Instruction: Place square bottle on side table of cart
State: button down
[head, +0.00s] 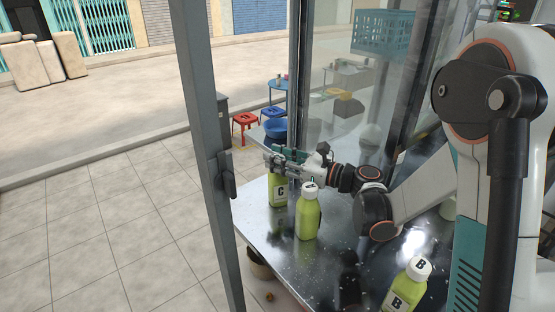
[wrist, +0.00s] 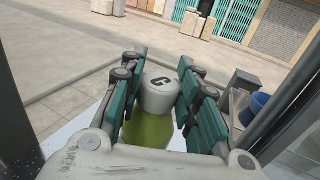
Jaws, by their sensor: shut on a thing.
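My gripper (head: 280,160) is shut around the top of a green bottle (head: 278,192) with a "C" label, near the far left corner of the metal table. In the wrist view the white cap marked "C" (wrist: 161,92) sits between the two green-padded fingers, with the green body (wrist: 150,130) below. The bottle looks upright; I cannot tell whether its base touches the table. The metal side table (head: 290,268) is beneath it. A second green bottle (head: 308,217) with a white cap stands just right of and nearer than the held one.
Another green bottle (head: 408,288), marked "B", stands at the near right of the table. A grey post (head: 207,150) rises at the table's left, and glass panels (head: 345,110) stand behind. Red stool (head: 245,122) and blue basin (head: 276,128) are beyond.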

jog(key=shift+f, duration=0.1)
jog(key=c, duration=1.2)
grip_release()
jog(key=shift+o, duration=0.2)
jog(key=shift+d+r, duration=0.1)
jog(key=shift+r, duration=0.1)
jog(key=p+v, duration=0.1)
jog(key=v, duration=0.6)
jog(key=shift+p, duration=0.3)
jog(key=shift+s+d, duration=0.1)
jog(key=shift+d, duration=0.05)
